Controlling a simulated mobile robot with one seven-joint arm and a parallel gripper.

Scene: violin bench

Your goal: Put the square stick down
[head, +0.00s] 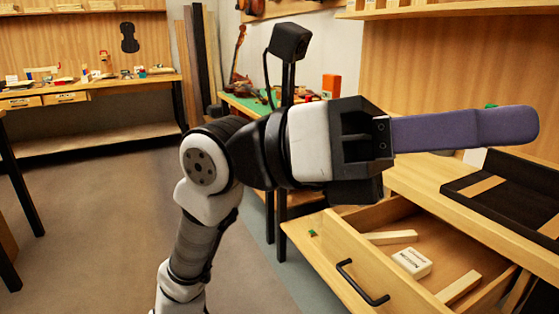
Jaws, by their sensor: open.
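My gripper (515,126) reaches to the right, seen from the side, with one long purple finger in front; the other finger is hidden. The jaws are open, and I see nothing held between them. Two pale wooden sticks lie in the open drawer (325,262) below: one near its back (392,237), one near its right end (459,287). I cannot tell which, if either, is the square stick. The gripper is above and apart from them.
A small white labelled box (412,262) lies between the two sticks. A black tray (495,208) with pale wooden pieces stands on the bench (425,184) at right. A green-topped table (243,103) stands behind my arm. Open floor (95,235) lies at left.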

